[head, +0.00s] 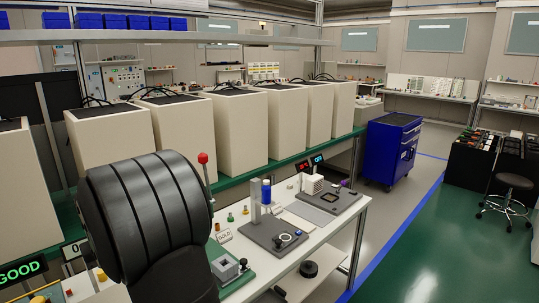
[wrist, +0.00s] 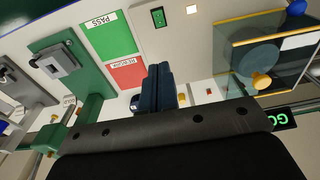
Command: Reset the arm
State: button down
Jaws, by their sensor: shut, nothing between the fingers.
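My gripper (wrist: 159,80) shows in the wrist view as two dark blue fingers pressed together with nothing between them. It points over the white bench, beside a red panel (wrist: 126,73) and a green panel marked PASS (wrist: 108,37). In the head view, my large black arm link fills the lower left foreground. The gripper itself cannot be made out there.
The white bench (head: 318,232) carries a grey fixture with a blue-topped post (head: 266,192) and a grey plate (head: 328,200). A red-knobbed lever (head: 203,158) rises beside my arm. The wrist view shows a clear-walled box (wrist: 265,57). Pale cabinets (head: 240,125) stand behind.

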notch_tip(320, 180, up, 9)
jog(key=s+d, duration=0.2)
jog(key=shift+s+d, duration=0.15)
jog(key=shift+s, duration=0.05)
